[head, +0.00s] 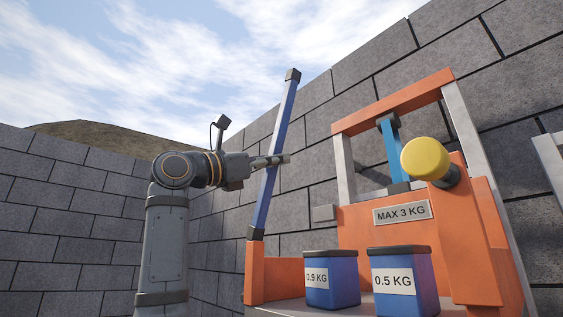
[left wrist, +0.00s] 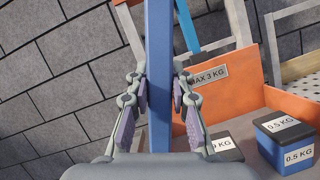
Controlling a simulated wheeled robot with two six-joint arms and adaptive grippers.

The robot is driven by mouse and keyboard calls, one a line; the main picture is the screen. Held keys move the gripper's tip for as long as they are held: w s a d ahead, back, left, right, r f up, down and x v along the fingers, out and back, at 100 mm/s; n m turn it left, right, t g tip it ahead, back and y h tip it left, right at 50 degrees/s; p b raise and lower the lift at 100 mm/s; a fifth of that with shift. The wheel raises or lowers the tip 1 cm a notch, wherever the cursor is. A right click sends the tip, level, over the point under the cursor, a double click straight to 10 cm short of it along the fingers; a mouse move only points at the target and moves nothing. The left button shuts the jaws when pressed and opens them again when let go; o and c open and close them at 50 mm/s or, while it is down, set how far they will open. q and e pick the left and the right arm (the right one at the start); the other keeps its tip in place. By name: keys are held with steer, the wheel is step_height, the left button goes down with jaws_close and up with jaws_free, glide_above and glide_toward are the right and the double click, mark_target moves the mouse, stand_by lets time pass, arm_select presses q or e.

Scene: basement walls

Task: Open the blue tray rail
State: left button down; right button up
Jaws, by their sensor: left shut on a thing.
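The blue tray rail (head: 284,112) is a long bar with dark ends. It stands steeply up from an orange post at the tray's left front corner and leans slightly right at the top. My left gripper (head: 280,159) reaches in from the left and is shut on the rail around its middle. In the left wrist view, the gripper's fingers (left wrist: 159,108) lie on either side of the rail (left wrist: 159,45). My right gripper is not in view.
Two blue weight boxes, 0.9 KG (head: 331,286) and 0.5 KG (head: 406,284), stand on the tray. Behind them is an orange panel marked MAX 3 KG (head: 401,212) with a yellow knob (head: 425,158). Grey block walls (head: 305,150) stand behind. Space left of the rail looks clear.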

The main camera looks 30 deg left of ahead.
arm_select(q)
steer(key=shift+w+a+n, duration=0.15)
steer(key=shift+a+n, duration=0.15)
steer(key=c, duration=1.5)
jaws_free()
steer(key=o, duration=0.3)
steer(key=shift+a, duration=0.2)
steer(key=shift+o, duration=0.2)
steer(key=shift+s+f, duration=0.1)
steer(key=shift+s, duration=0.25)
steer(key=v, duration=1.1)
steer(key=shift+s, duration=0.15)
